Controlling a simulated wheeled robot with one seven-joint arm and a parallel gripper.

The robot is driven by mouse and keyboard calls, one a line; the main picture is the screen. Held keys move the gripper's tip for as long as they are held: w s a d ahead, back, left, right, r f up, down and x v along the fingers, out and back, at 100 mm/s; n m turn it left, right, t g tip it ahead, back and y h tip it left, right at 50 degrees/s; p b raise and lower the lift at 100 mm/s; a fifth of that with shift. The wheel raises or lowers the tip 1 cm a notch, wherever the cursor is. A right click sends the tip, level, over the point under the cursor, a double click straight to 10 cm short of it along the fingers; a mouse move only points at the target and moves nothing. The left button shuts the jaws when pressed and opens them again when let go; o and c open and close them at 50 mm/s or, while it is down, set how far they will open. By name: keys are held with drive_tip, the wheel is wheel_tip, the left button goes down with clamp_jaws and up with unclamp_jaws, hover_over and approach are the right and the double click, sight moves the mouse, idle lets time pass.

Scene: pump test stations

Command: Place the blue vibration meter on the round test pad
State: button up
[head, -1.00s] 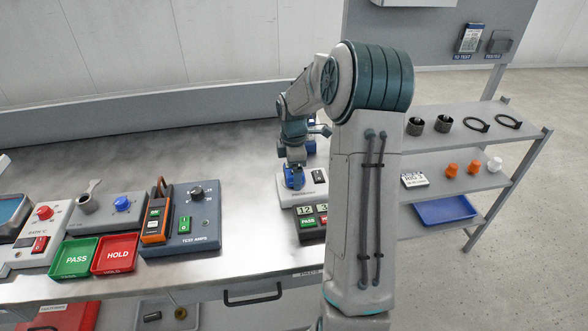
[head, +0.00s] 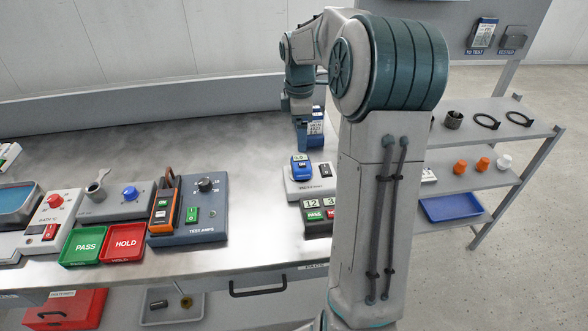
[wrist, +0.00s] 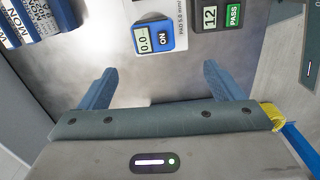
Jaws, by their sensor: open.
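The blue vibration meter (head: 301,167) stands on the light-coloured pad station (head: 326,182) near the right of the bench. In the wrist view the meter (wrist: 147,36) shows a 0.0 display and an ON button. It rests on a white plate marked PAD 5.0 mm/s. In the head view my arm is above and behind the meter, with the fingers hard to make out.
A counter box with a green PASS button (wrist: 219,14) stands in front of the pad station. A blue card rack (wrist: 38,20) is behind it. Left are the TEST AMPS box (head: 205,212) and PASS (head: 82,247) and HOLD (head: 123,243) trays. The bench middle is clear.

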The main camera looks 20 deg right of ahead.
drive_tip(key=s+a+r+m+t+h, duration=0.1)
drive_tip(key=s+a+r+m, duration=0.2)
drive_tip(key=s+a+m, duration=0.5)
drive_tip(key=s+a+f+m+t, duration=0.1)
drive_tip(key=s+a+m, duration=0.2)
drive_tip(key=s, duration=0.5)
drive_tip(key=s+a+f+m+y, duration=0.1)
drive_tip(key=s+a+m, duration=0.2)
drive_tip(key=s, duration=0.5)
drive_tip(key=shift+s+a+f+t, duration=0.25)
drive_tip(key=shift+a+t, duration=0.1)
drive_tip(key=shift+t, duration=0.05)
